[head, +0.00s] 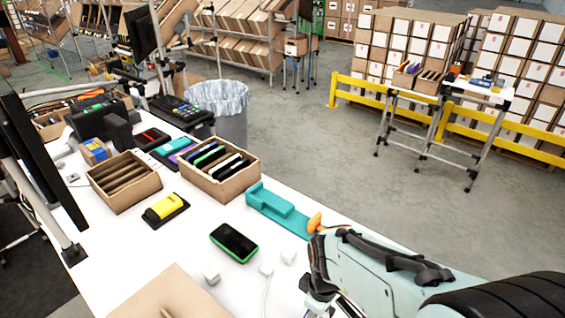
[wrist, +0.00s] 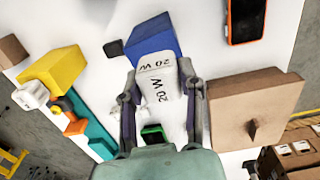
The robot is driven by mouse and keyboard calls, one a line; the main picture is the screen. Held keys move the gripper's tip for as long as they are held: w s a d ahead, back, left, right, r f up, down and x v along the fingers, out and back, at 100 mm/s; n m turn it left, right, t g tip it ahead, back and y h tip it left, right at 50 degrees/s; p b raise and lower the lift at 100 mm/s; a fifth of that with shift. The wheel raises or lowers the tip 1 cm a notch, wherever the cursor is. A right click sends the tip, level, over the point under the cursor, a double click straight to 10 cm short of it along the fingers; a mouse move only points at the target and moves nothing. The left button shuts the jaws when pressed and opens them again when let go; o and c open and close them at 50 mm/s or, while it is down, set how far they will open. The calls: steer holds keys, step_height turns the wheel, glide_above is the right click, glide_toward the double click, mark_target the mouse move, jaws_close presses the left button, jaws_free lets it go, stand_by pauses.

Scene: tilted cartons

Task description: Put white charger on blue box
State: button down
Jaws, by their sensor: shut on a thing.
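In the wrist view, my gripper (wrist: 159,82) is shut on a white charger (wrist: 158,84) marked "20 W", with one finger on each side. A blue box (wrist: 150,36) lies just beyond the charger's far end, and the charger overlaps its near edge in the picture. I cannot tell whether they touch. In the head view, my gripper (head: 318,280) is at the lower right, by the table's edge; the held charger and this blue box cannot be made out there.
In the wrist view, a yellow box (wrist: 52,70), a teal holder (wrist: 98,135) and another white charger (wrist: 30,95) are left; a cardboard box (wrist: 255,105) is right and an orange-edged phone (wrist: 246,18) above. In the head view, a green-edged phone (head: 234,243) lies beside several white chargers.

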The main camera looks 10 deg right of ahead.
steer(key=shift+w+f, duration=0.6)
steer(key=shift+f, duration=0.15)
steer(key=shift+w+f, duration=0.15)
steer(key=shift+f, duration=0.75)
steer(key=shift+w+f, duration=0.1)
steer(key=shift+f, duration=0.8)
steer(key=shift+f, duration=0.15)
steer(key=c, duration=0.7)
jaws_free()
steer(key=r, duration=1.2)
steer(key=shift+s+r, duration=0.2)
steer(key=shift+s, duration=0.05)
steer(key=s+m, duration=0.7)
steer(key=s, duration=0.7)
steer(key=shift+s+a+r+m+y, duration=0.25)
steer(key=shift+a+r+m+y, duration=0.15)
steer(key=shift+a+r, duration=0.05)
